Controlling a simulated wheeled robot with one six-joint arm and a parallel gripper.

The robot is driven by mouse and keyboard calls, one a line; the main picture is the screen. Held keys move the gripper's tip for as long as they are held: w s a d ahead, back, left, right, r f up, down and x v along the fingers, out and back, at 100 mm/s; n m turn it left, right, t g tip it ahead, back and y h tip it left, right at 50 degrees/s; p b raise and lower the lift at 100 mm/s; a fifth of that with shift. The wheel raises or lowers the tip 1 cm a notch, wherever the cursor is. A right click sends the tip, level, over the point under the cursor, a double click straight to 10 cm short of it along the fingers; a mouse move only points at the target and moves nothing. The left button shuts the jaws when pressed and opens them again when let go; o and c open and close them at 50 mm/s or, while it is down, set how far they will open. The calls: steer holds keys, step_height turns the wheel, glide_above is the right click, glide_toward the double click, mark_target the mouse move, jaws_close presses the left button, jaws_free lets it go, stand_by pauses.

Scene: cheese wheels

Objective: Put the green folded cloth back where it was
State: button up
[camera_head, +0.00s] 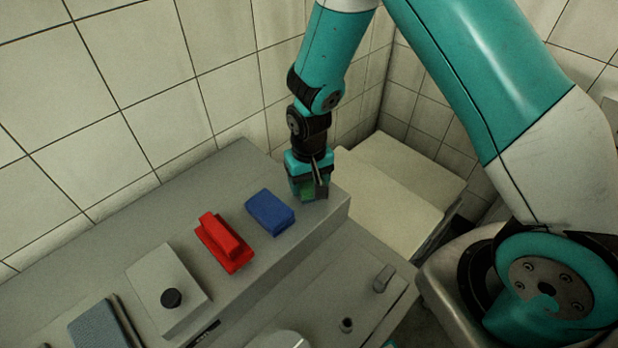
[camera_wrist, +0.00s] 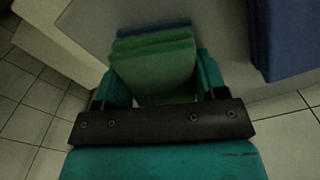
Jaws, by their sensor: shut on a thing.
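The green folded cloth (camera_wrist: 158,72) sits between the two fingers of my gripper (camera_wrist: 155,85) in the wrist view, with its folded layers showing. In the head view my gripper (camera_head: 309,190) points down at the right end of the grey ledge, and only a small patch of the green cloth (camera_head: 307,189) shows between the fingers. My gripper is shut on the cloth. A blue edge (camera_wrist: 152,30) shows just beyond the cloth in the wrist view. I cannot tell whether the cloth touches the ledge (camera_head: 335,205).
A blue folded cloth (camera_head: 270,212) lies left of my gripper; blue also fills the upper right of the wrist view (camera_wrist: 288,40). Further left are a red block-like thing (camera_head: 224,243) and a grey box with a black knob (camera_head: 167,290). A pale box (camera_head: 385,205) stands right of the ledge.

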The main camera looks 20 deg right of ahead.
steer(key=shift+f, duration=0.2)
steer(key=o, duration=0.9)
steer(key=shift+r, duration=0.1)
step_height(320, 180, up, 12)
steer(key=b, duration=0.4)
steer(key=s+a+r+n+y, duration=0.1)
steer(key=s+r+n, duration=0.1)
steer(key=s+r, duration=0.2)
steer(key=s+a+r+n+y, duration=0.1)
steer(key=s+r, duration=0.3)
steer(key=s, duration=0.6)
steer(key=s+a+r+n+y, duration=0.2)
steer(key=s+r+n, duration=0.2)
steer(key=s, duration=0.3)
steer(key=shift+s+a+r, duration=0.2)
steer(key=shift+a+r, duration=0.1)
steer(key=shift+r, duration=0.15)
